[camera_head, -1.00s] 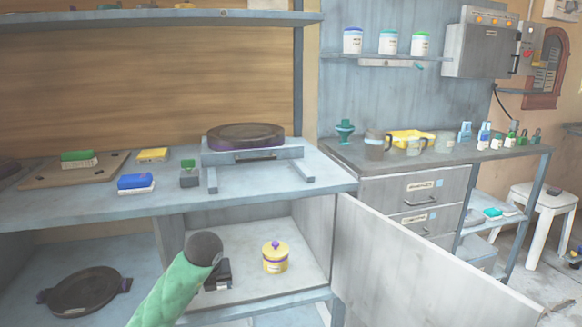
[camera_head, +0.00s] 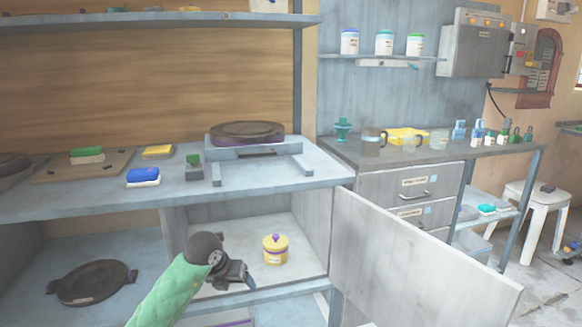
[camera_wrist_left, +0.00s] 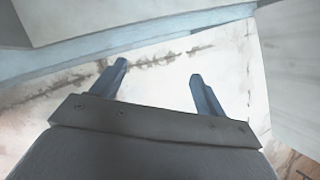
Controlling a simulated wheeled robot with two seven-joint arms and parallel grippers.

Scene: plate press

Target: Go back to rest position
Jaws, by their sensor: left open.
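My left gripper (camera_head: 240,279) shows in the head view at the front of the lower cabinet opening, at the end of my green-sleeved arm. In the left wrist view its two fingers (camera_wrist_left: 158,82) stand apart with nothing between them. A yellow jar (camera_head: 275,250) with a purple knob stands upright on the cabinet shelf (camera_head: 300,232), to the right of the gripper and apart from it. My right gripper is in neither view.
The open cabinet door (camera_head: 415,262) juts out to the right of the gripper. The workbench (camera_head: 90,203) lies above, carrying a plate press (camera_head: 247,134) and several coloured blocks. A dark round pan (camera_head: 92,283) lies in the left compartment. A drawer unit (camera_head: 412,187) stands right.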

